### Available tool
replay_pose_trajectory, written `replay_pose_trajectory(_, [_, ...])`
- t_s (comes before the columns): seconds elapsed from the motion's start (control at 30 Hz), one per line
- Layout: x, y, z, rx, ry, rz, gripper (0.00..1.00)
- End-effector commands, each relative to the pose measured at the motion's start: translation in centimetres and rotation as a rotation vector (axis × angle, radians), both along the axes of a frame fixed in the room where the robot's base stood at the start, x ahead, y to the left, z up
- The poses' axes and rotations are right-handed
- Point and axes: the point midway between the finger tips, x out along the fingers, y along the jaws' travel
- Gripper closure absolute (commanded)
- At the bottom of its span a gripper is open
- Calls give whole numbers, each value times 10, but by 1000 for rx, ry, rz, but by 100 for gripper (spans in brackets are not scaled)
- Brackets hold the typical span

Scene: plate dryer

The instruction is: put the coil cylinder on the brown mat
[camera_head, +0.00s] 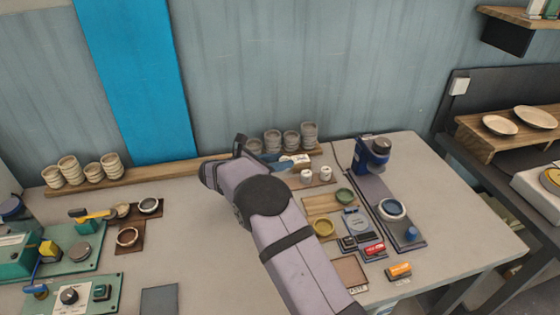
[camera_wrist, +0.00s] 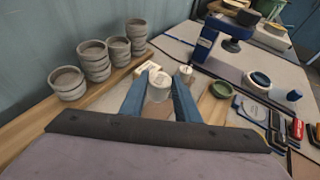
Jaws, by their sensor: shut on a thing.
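A small white-topped cylinder, which I take as the coil cylinder (camera_wrist: 160,80), sits between the two blue fingers of my gripper (camera_wrist: 159,90) in the wrist view. My gripper is shut on it. In the head view the cylinder (camera_head: 306,176) shows low at the back of the table, just past the gripper; whether it touches the table is unclear. A second white cylinder (camera_head: 325,174) stands beside it on the right, also in the wrist view (camera_wrist: 185,74). A bare brown mat (camera_head: 350,272) lies near the table's front, right of my arm.
Stacked grey cups (camera_head: 290,138) stand on the wooden shelf behind the gripper. A green bowl (camera_head: 344,195) and a yellow bowl (camera_head: 323,227) sit between the cylinders and the mat. A blue device (camera_head: 376,152) stands at the right. Darker brown mats with rings (camera_head: 127,237) lie at left.

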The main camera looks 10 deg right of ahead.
Motion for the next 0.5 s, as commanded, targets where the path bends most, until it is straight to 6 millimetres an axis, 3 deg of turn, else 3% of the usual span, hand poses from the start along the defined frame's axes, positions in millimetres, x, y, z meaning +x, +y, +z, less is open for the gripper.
replay_pose_trajectory(0.5, [0,0,-48,0,0,0,95])
